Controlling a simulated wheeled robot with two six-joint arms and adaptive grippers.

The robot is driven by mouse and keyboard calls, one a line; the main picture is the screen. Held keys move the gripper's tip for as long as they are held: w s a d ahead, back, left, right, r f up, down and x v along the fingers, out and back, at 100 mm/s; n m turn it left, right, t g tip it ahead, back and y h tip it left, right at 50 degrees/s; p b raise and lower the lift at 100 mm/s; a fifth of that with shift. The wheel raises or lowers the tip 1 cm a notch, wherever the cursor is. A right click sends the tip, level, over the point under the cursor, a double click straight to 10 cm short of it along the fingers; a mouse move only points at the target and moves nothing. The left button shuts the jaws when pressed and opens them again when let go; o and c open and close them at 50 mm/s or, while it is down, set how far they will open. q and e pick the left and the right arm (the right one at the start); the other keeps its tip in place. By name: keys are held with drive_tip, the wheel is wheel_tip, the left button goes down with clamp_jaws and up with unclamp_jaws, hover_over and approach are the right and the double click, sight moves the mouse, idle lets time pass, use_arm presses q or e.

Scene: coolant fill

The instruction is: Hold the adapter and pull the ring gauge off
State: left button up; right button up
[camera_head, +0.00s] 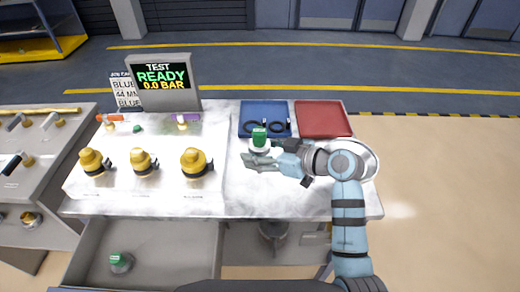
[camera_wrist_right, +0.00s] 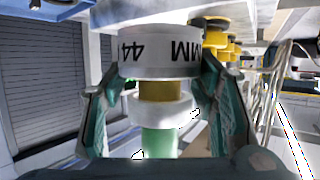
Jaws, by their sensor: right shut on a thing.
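My right gripper (camera_head: 258,160) is above the right part of the bench, shut on the adapter (camera_head: 260,141), which is upright with its green top up. In the right wrist view my right gripper (camera_wrist_right: 162,75) has a finger on each side of the adapter. There the adapter (camera_wrist_right: 160,91) shows a white body marked "44" and "MM", a brass neck, a white collar and a green end. I cannot tell whether the white collar is the ring gauge. Two dark rings (camera_head: 268,125) lie in the blue tray (camera_head: 264,107). My left gripper is not in view.
A red tray (camera_head: 322,119) stands right of the blue one. Several yellow fittings (camera_head: 194,162) stand on the panel at left, before a screen (camera_head: 163,81) reading "READY 0.0 BAR". An open drawer (camera_head: 165,268) holds another green-topped part (camera_head: 121,262). The bench's front right is clear.

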use_arm(q)
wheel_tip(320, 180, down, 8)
drive_tip(key=b, duration=0.7)
drive_tip(key=shift+b, duration=0.35)
use_arm(e)
drive_tip(key=shift+f, duration=5.3)
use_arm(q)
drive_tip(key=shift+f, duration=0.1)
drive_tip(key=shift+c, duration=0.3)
use_arm(e)
drive_tip(key=shift+f, duration=0.2)
